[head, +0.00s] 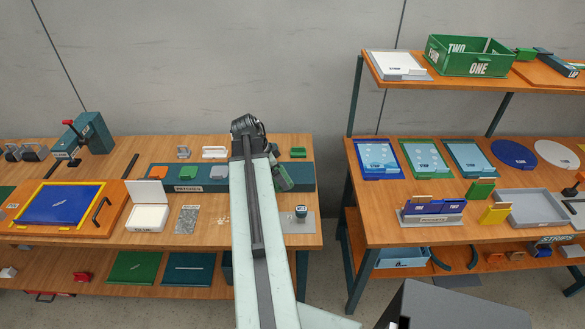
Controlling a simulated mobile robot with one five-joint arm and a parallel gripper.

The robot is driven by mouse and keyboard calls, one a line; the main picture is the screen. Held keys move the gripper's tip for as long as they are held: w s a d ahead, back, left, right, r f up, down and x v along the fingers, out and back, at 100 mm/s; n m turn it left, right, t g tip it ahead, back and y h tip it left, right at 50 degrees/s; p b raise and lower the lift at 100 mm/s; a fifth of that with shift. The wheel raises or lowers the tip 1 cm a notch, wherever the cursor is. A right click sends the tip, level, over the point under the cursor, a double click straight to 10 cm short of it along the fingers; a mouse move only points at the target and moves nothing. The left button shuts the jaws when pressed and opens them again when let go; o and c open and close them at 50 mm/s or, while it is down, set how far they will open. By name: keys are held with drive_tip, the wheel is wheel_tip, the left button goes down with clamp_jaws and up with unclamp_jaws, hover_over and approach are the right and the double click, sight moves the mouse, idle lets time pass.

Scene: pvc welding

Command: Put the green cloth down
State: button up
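My pale arm reaches up from the bottom of the head view, over the left bench (330,0) to a dark joint. My gripper's fingers do not show; the arm may hide them. I cannot tell what it holds. No green thing is clearly a cloth. A flat green sheet (135,267) lies on the left bench's lower shelf. A green-and-dark tool (281,178) shows just right of my arm.
A blue panel in a yellow frame (22,222) lies on an orange board at left. The right rack holds a green crate (453,68) on top and several coloured trays below. A floor gap separates bench and rack. A grey tray (537,222) looks empty.

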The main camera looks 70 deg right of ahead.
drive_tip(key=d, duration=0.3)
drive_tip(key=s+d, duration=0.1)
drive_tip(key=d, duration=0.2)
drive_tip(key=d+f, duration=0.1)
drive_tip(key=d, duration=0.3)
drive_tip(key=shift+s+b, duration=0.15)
drive_tip(key=shift+b, duration=0.2)
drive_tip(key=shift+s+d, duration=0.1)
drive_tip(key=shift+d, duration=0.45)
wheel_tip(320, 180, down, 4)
drive_tip(key=b, duration=0.4)
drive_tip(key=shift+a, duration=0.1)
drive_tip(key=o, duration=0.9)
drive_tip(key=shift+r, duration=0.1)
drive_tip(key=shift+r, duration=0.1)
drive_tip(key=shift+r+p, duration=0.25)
drive_tip(key=shift+p, duration=0.2)
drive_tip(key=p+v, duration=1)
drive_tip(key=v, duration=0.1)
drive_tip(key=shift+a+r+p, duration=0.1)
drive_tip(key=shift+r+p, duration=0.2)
